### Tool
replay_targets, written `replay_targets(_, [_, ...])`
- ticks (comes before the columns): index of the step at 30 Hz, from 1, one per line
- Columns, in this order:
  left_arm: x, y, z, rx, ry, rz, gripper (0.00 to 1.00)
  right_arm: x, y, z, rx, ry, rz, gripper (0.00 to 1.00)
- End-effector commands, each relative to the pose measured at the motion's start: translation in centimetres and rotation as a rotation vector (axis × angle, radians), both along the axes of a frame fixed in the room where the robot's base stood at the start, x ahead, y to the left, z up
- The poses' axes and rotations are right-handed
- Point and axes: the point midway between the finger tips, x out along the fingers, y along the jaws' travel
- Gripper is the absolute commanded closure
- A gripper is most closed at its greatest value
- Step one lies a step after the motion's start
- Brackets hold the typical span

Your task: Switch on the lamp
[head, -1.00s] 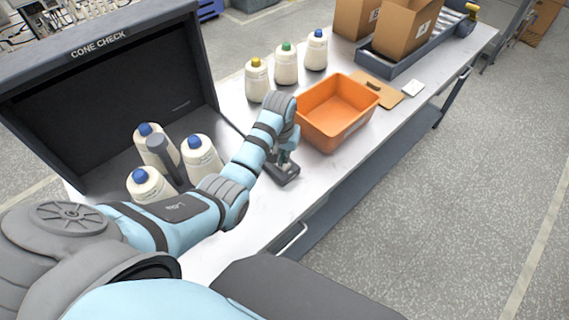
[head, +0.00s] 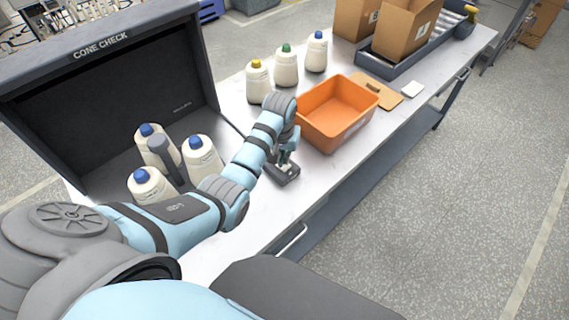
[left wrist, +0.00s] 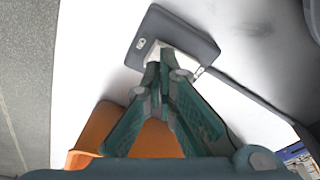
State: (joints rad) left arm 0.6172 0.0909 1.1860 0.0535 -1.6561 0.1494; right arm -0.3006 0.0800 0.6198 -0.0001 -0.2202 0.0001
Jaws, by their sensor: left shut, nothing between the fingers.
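A small dark grey switch box (head: 287,175) lies on the bench in front of the orange bin. It also shows in the left wrist view (left wrist: 192,38), with a pale raised part near its middle and a small light mark at one end. My left gripper (head: 284,160) points down at the box. In the left wrist view its green fingers (left wrist: 164,72) are shut and empty, with the tips at the pale part; whether they touch it I cannot tell. The dark booth marked CONE CHECK (head: 120,95) stands at the left; no lit lamp shows in it. My right gripper is out of view.
The orange bin (head: 335,130) stands close beyond my left gripper. Yarn cones with blue tops (head: 203,160) stand around a grey post (head: 168,160) in the booth. Cartons (head: 408,30) are at the far end.

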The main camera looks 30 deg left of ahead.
Motion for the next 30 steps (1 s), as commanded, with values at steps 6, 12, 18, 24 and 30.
replay_targets(6, [0.0,0.0,0.0,0.000,0.000,0.000,1.00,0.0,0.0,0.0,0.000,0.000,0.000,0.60])
replay_targets(12, [0.0,0.0,-0.3,0.000,0.000,0.000,1.00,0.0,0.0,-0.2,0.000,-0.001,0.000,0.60])
replay_targets(18, [0.0,0.0,-0.6,0.000,0.001,0.000,1.00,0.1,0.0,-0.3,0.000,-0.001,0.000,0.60])
replay_targets(24, [0.0,0.0,-0.9,0.000,0.001,0.000,1.00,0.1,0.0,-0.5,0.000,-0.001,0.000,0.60])
replay_targets(30, [0.0,0.0,-1.2,0.000,0.001,0.000,1.00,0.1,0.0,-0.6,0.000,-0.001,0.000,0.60])
